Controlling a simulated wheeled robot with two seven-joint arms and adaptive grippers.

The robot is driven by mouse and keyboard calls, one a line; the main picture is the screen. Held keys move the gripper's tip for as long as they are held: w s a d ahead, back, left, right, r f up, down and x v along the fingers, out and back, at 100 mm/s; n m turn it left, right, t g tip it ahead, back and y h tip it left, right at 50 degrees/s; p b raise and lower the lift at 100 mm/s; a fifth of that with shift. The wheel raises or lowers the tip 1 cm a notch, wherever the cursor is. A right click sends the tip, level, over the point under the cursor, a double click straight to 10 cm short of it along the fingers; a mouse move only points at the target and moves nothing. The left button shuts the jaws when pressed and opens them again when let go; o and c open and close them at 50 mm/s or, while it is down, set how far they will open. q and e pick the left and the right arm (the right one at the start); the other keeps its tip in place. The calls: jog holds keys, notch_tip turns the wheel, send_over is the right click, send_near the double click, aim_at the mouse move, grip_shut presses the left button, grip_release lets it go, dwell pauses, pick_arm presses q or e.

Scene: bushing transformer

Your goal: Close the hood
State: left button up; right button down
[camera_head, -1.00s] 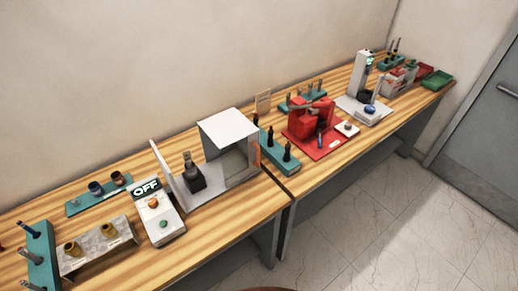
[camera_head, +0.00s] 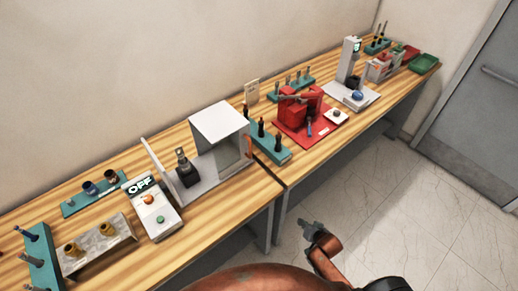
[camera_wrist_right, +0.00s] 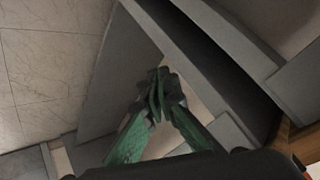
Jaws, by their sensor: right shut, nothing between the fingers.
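The white hood (camera_head: 219,122) sits at the right end of its grey base (camera_head: 205,182) on the workbench. A thin upright panel (camera_head: 157,162) stands at the base's left end, apart from the hood. A dark fixture (camera_head: 186,170) stands uncovered between them. An orange part (camera_head: 249,147) shows on the hood's right side. My right gripper (camera_head: 308,228) is in front of the bench over the floor, well away from the hood. In the right wrist view its green fingers (camera_wrist_right: 157,95) are shut and empty, near the grey bench frame. My left gripper is not in view.
A control box (camera_head: 152,205) with an OFF display stands left of the hood. A teal rack (camera_head: 268,145) and a red press (camera_head: 300,115) stand to the right. The bench's front edge and grey frame lie between my right gripper and the hood.

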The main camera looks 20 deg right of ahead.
jog(key=w+a+r+m+t+y, duration=0.2)
jog(key=w+r, duration=0.3)
jog(key=r, duration=0.6)
jog(key=w+a+r+m+t+y+p, duration=0.1)
jog(key=w+a+r+m+t+y, duration=0.3)
jog(key=r, duration=0.7)
jog(key=w+r+m+t+y, duration=0.1)
jog(key=w+r, duration=0.5)
jog(key=r, duration=0.5)
pick_arm(q)
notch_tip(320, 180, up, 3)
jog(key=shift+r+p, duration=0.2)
jog(key=shift+p, duration=0.9)
pick_arm(e)
jog(key=w+a, duration=0.7)
jog(key=w, duration=0.1)
jog(key=shift+a, duration=0.3)
jog(key=shift+a, duration=0.1)
